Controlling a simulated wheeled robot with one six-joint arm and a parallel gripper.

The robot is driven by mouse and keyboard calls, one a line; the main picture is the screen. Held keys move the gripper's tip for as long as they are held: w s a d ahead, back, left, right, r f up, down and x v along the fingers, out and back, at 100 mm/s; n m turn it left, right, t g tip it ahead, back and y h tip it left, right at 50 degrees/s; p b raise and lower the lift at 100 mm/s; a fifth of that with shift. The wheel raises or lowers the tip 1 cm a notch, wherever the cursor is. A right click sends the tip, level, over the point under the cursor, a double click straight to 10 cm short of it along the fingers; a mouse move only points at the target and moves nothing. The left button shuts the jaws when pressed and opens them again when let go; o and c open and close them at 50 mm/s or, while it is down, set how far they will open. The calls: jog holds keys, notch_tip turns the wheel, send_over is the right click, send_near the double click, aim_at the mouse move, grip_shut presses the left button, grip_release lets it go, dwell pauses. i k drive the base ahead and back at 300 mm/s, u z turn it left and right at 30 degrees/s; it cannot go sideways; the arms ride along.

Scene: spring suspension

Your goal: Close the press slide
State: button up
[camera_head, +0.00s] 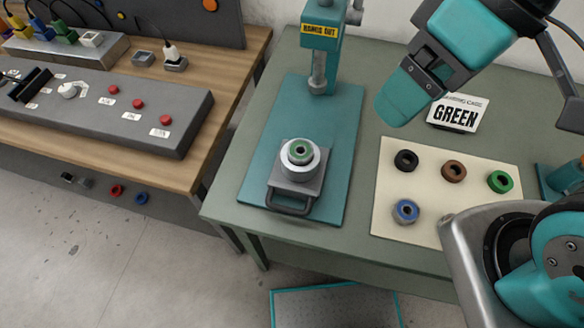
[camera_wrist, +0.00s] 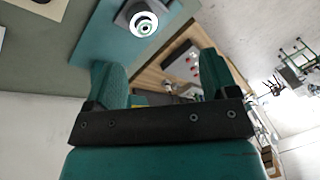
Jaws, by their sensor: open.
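The press slide (camera_head: 292,187) is a grey block with a looped handle (camera_head: 289,203), at the front of the teal press base (camera_head: 257,160). The press column and ram (camera_head: 318,75) stand at the back of the base, with the slide out in front of the ram. My gripper (camera_head: 398,105) is in the air right of the press, above the table, apart from the slide. In the wrist view my gripper (camera_wrist: 165,80) is open and empty, with the slide's round holder (camera_wrist: 143,24) beyond the fingers.
A cream mat (camera_head: 389,208) right of the press holds several coloured rings. A card reading GREEN (camera_head: 456,114) stands behind it. A wooden bench with a grey control panel (camera_head: 105,108) is at left. The green table (camera_head: 345,228) is clear in front of the press.

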aim_at(287, 180)
jog(key=z, duration=0.7)
jog(key=k, duration=0.35)
jog(key=u, duration=1.2)
